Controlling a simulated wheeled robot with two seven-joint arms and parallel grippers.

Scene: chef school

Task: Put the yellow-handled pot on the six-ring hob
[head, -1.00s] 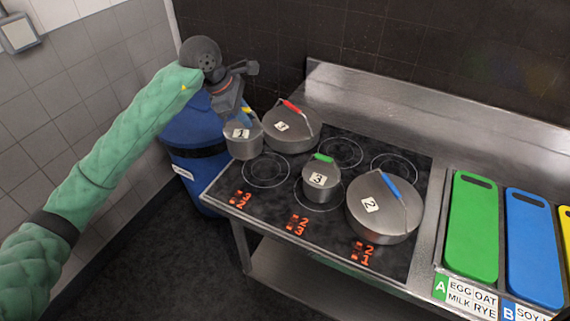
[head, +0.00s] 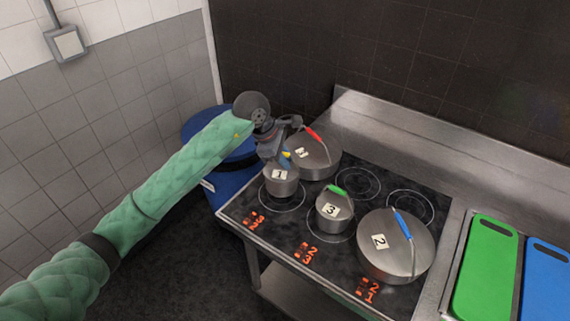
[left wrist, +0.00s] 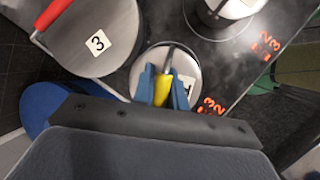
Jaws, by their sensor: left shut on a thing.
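The yellow-handled pot (head: 281,186) is a small steel pot with a label reading 1. It is upright over the front-left ring of the six-ring hob (head: 299,228) and hides the back of that ring. Whether its base touches the hob I cannot tell. My left gripper (head: 287,157) is above the pot, shut on its yellow handle; in the left wrist view the blue fingers (left wrist: 163,88) stand on both sides of the yellow handle (left wrist: 163,90). My right gripper is not in view.
A large red-handled pot (head: 322,165) stands close behind the small pot. A green-handled pot (head: 333,221) and a large blue-handled pot (head: 381,262) stand to the right. Two back rings are bare. A blue barrel (head: 196,127) stands past the hob's left end.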

